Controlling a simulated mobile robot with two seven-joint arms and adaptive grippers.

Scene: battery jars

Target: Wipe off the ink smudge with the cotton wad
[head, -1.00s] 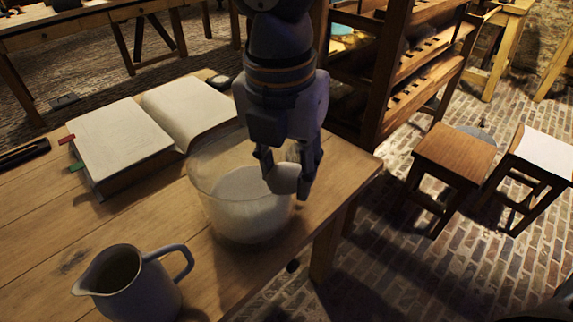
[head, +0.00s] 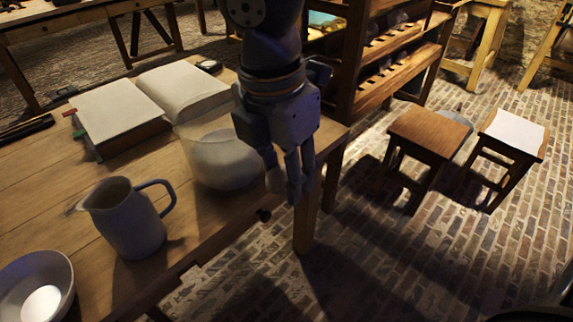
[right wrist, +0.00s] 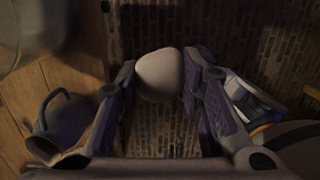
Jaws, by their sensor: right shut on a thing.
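My right gripper (head: 292,188) is shut on a pale, rounded wad (head: 274,180), which looks like the cotton wad. It hangs just past the table's right edge, beside the glass jar. In the right wrist view the wad (right wrist: 160,72) sits between both fingers, with brick floor behind it. A dark mark (head: 73,209) shows on the tabletop left of the jug; I cannot tell whether it is the ink smudge or a wood knot. My left gripper is not in view.
A glass jar with pale contents (head: 222,160), a grey jug (head: 130,225) and a bowl (head: 62,270) holding a white round thing stand on the table (head: 30,190). An open book (head: 115,108) lies behind. Two stools (head: 432,132) stand right, one with white paper (head: 516,130).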

